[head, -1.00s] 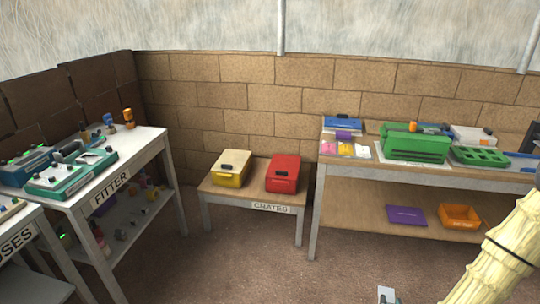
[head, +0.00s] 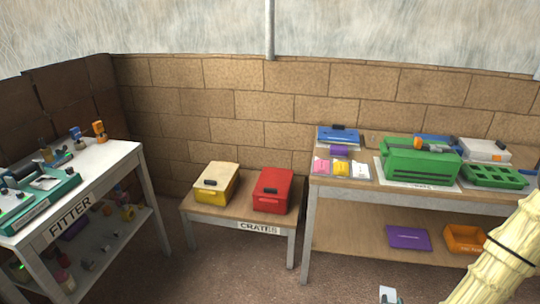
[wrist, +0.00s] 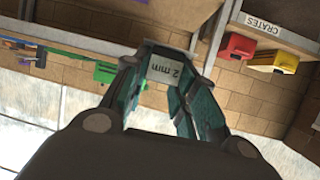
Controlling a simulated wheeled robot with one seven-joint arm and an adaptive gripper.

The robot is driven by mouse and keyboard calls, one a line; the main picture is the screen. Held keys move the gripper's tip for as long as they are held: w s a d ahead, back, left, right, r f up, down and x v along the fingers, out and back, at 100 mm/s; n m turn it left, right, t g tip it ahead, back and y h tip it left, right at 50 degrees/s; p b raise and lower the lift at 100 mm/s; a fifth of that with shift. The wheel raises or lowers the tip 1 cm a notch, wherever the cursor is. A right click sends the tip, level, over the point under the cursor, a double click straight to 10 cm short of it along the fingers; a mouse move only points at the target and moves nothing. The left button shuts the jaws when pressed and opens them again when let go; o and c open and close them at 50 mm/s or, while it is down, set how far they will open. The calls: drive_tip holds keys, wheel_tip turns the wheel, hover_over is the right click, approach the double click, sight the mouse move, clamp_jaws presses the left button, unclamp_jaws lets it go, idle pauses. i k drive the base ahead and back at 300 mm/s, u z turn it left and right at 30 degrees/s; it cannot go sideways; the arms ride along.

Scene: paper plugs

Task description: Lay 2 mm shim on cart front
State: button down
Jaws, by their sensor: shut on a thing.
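My gripper (wrist: 166,80) is shut on a small pale plate marked "2 mm", the 2 mm shim (wrist: 164,70), in the wrist view. The shim sits between the two teal fingers, clear of any surface. In the head view a small pale grey piece (head: 388,295) shows at the bottom edge, beside my arm; I cannot tell whether it is the shim or part of my gripper. No cart can be made out in these frames.
The crates table (head: 236,221) holds a yellow crate (head: 217,187) and a red crate (head: 272,191). The right bench (head: 330,191) carries a green machine (head: 420,162), with an orange bin (head: 464,239) below. The fitter table (head: 118,160) stands left. Floor between is clear.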

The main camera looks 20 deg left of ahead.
sight(98, 160)
drive_tip(key=u, duration=0.45)
drive_tip(key=i, duration=1.1)
drive_tip(key=u, duration=1.45)
drive_tip(key=i, duration=0.55)
drive_tip(key=u, duration=0.65)
